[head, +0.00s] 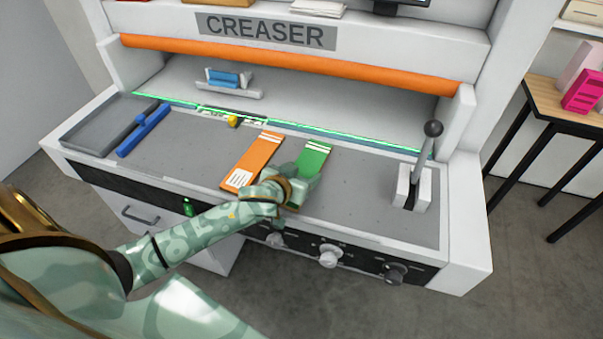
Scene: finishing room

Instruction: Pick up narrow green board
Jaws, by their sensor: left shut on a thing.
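The narrow green board (313,157) has white stripes at its far end and lies on or just above the grey bed of the creaser. My left gripper (301,183) is shut on its near part, and the hand hides that end. I cannot tell whether the board is lifted. A wider orange board (253,160) with white stripes and a white label lies just to its left. My right gripper is not in view.
The creaser's bed (375,200) is clear between the green board and the upright lever (424,160) at right. A blue bar (144,131) and a grey tray (100,125) are at left. An orange roller bar (290,63) crosses above. A wooden table (560,105) stands at far right.

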